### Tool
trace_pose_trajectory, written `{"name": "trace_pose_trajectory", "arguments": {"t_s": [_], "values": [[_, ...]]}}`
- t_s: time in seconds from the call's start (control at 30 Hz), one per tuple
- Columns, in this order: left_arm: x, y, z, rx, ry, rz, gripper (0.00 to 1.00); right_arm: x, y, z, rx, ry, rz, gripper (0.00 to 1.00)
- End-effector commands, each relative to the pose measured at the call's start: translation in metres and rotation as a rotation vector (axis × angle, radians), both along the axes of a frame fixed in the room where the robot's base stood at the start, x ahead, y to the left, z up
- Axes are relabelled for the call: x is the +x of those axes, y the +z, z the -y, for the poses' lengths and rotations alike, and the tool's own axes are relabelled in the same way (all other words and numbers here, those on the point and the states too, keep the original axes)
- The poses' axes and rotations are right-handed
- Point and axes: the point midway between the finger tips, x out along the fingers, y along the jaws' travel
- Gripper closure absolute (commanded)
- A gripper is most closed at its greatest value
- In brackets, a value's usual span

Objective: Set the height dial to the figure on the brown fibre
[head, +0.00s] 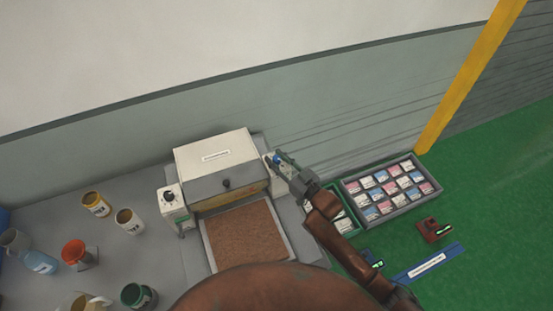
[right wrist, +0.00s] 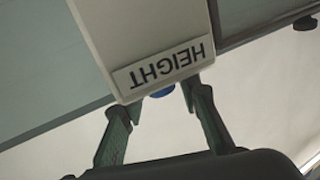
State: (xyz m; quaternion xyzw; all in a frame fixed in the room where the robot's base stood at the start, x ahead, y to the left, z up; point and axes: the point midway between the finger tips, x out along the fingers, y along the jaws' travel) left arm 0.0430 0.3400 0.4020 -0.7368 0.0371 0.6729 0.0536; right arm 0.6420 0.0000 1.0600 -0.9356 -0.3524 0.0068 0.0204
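In the head view a cream machine (head: 215,155) stands at the back of the grey table. A brown fibre sheet (head: 247,236) lies flat in the pale tray at its front; I can make out no figure on it. A blue knob (head: 277,159) sits at the machine's right side. In the right wrist view the knob (right wrist: 162,94) shows partly below a white housing with an upside-down HEIGHT label (right wrist: 165,67). My right gripper (right wrist: 161,98) is open, one finger on each side of the knob, with gaps visible. My left gripper is out of view.
A black dial (head: 169,197) stands on the machine's left box. Several tubs and jugs, such as a yellow-labelled tub (head: 97,204), stand on the left table. A grey crate of packets (head: 349,188) and a red device (head: 434,230) are at the right, over green floor.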

Motion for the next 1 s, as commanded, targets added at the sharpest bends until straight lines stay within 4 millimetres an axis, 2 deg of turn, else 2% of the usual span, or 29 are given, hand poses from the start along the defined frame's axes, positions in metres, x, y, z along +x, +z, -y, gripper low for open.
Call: {"name": "trace_pose_trajectory", "arguments": {"t_s": [0.13, 0.47, 0.57, 1.0], "values": [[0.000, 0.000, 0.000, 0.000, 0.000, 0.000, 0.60, 0.000, 0.000, 0.000, -0.001, -0.001, -0.001, 0.59], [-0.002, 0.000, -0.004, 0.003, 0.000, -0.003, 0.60, -0.003, -0.001, 0.003, -0.002, -0.001, -0.001, 0.59], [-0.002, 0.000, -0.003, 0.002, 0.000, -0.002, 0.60, -0.011, -0.002, 0.011, -0.003, -0.002, -0.002, 0.59], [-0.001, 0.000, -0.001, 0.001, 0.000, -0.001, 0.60, -0.076, -0.001, 0.067, -0.003, -0.001, -0.002, 0.59]]}}
